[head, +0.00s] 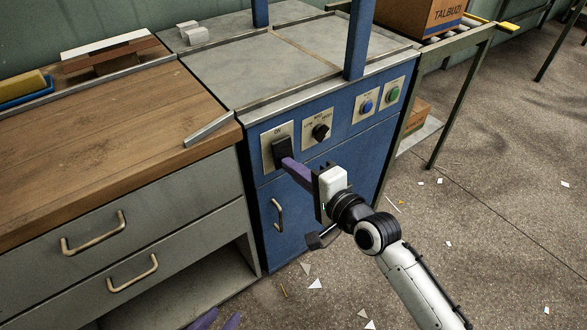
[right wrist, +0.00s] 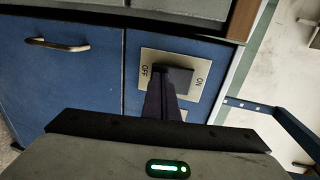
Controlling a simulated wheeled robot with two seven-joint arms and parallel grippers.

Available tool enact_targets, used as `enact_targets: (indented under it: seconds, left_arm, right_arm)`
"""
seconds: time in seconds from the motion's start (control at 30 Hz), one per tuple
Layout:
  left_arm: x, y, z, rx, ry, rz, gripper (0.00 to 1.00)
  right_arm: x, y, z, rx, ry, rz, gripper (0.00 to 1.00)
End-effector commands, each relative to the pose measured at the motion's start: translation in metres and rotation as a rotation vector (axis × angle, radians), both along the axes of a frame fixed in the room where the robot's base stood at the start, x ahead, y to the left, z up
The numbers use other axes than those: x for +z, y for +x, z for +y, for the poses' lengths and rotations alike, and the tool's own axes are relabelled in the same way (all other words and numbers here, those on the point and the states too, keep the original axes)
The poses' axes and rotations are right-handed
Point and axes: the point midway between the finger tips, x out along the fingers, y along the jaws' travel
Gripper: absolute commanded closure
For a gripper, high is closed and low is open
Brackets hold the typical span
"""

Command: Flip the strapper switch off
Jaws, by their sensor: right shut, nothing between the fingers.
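The strapper switch is a black rocker (head: 282,149) on a pale plate at the left of the blue strapper's front panel. "ON" shows above it; the lower plate is partly hidden. In the right wrist view, the rocker (right wrist: 178,76) sits between "OFF" and "ON". I cannot tell which way it is set. My right gripper (head: 287,163) is shut and empty, its purple fingertips at the rocker's lower part, apparently touching. Its fingers (right wrist: 162,85) also show in the right wrist view.
A rotary knob (head: 320,132), a blue button (head: 367,107) and a green button (head: 394,94) sit right of the switch. A wooden-topped drawer bench (head: 110,140) stands at left. A roller conveyor (head: 470,40) holds a carton (head: 425,15). Paper scraps litter the floor.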

Motion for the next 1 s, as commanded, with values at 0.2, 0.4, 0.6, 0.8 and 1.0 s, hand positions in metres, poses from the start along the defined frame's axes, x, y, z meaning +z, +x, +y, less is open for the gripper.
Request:
enact_targets:
  seconds: [0.2,0.4,0.6,0.8,1.0]
  left_arm:
    - [-0.001,0.0,-0.001,0.002,-0.002,0.0,0.69]
    - [-0.024,0.001,-0.002,0.011,-0.017,-0.002,0.69]
    - [-0.007,0.004,-0.003,0.012,-0.025,-0.013,0.69]
    - [-0.001,0.004,-0.003,0.012,-0.026,-0.021,0.69]
    - [-0.002,0.001,-0.003,0.009,-0.018,-0.009,0.69]
  right_arm:
    - [-0.001,0.0,0.0,0.0,0.001,-0.002,1.0]
    - [-0.012,0.004,0.004,0.002,0.036,-0.048,1.0]
    - [-0.003,0.004,0.004,0.002,0.035,-0.048,1.0]
    - [-0.005,-0.003,-0.002,0.005,0.032,-0.046,1.0]
    - [-0.015,-0.03,-0.024,0.013,0.03,-0.044,1.0]
